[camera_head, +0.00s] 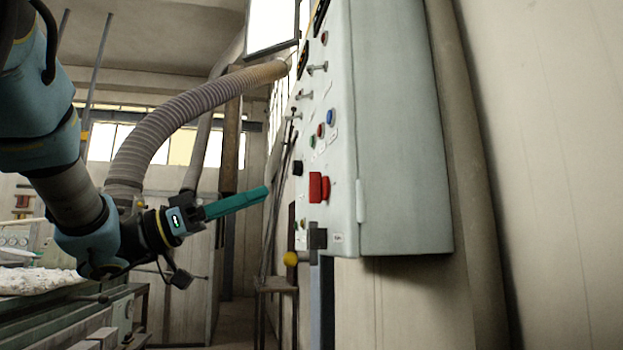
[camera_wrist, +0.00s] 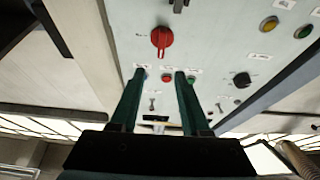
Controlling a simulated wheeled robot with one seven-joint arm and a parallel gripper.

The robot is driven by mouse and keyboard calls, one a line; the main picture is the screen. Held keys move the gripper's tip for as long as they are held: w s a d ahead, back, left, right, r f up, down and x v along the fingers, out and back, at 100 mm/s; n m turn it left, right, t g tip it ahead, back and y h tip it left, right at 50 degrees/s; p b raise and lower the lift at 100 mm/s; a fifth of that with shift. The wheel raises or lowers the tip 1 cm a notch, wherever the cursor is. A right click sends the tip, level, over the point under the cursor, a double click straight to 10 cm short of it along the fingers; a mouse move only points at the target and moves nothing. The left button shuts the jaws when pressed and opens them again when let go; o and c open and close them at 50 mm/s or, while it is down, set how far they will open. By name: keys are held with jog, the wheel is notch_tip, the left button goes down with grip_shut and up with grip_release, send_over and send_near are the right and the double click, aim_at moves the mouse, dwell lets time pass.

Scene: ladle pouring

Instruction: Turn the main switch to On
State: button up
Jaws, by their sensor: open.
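The main switch (camera_head: 319,187) is a red rotary knob on the front of the grey control cabinet (camera_head: 400,130). In the wrist view the red knob (camera_wrist: 161,38) lies just beyond and between my fingertips, with its grip bar pointing up and down in the picture. My gripper (camera_head: 266,191) has teal fingers pointing toward the cabinet front and stands to the left of the knob, with a gap between. In the wrist view my gripper (camera_wrist: 160,73) shows its two fingers apart, with nothing held. The knob's label is too small to read.
Blue, red and green buttons (camera_head: 331,117) sit above the knob. A black knob (camera_head: 298,168) is beside it. A ribbed hose (camera_head: 190,105) runs behind my arm. The space before the cabinet is free.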

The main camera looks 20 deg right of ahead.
aim_at(318, 188)
jog(key=p+x, duration=0.3)
jog(key=x, duration=0.7)
jog(key=shift+p, duration=0.4)
jog(key=shift+c, duration=0.2)
grip_shut()
